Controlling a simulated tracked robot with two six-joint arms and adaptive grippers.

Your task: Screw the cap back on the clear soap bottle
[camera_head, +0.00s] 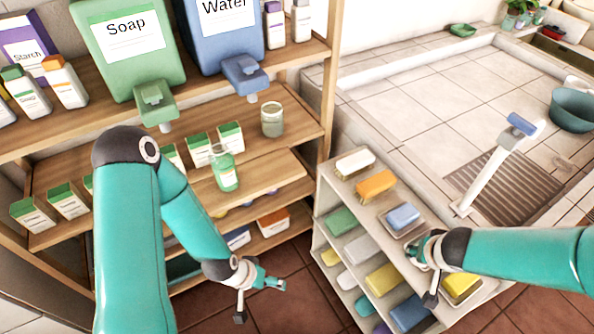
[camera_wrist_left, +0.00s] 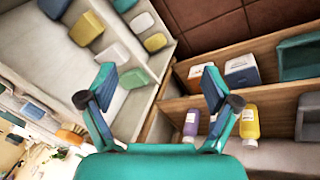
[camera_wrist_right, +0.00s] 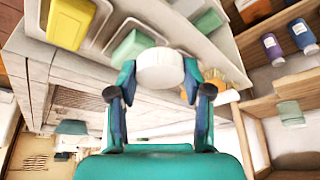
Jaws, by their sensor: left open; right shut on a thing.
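My right gripper (camera_head: 421,272) is shut on a round white cap (camera_wrist_right: 160,68), over the right-hand shelf unit and well apart from the bottle. The cap cannot be made out in the head view. My left gripper (camera_head: 262,298) is open and empty, below and right of the bottle, in front of the lower shelves. Its spread fingers also show in the left wrist view.
Green Soap (camera_head: 130,45) and blue Water (camera_head: 222,35) dispensers stand above the board. A glass jar (camera_head: 271,120) and several small boxes stand near the bottle. The white shelf unit (camera_head: 335,198) holds soap bars and sponges. The tap (camera_head: 495,170) is at right.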

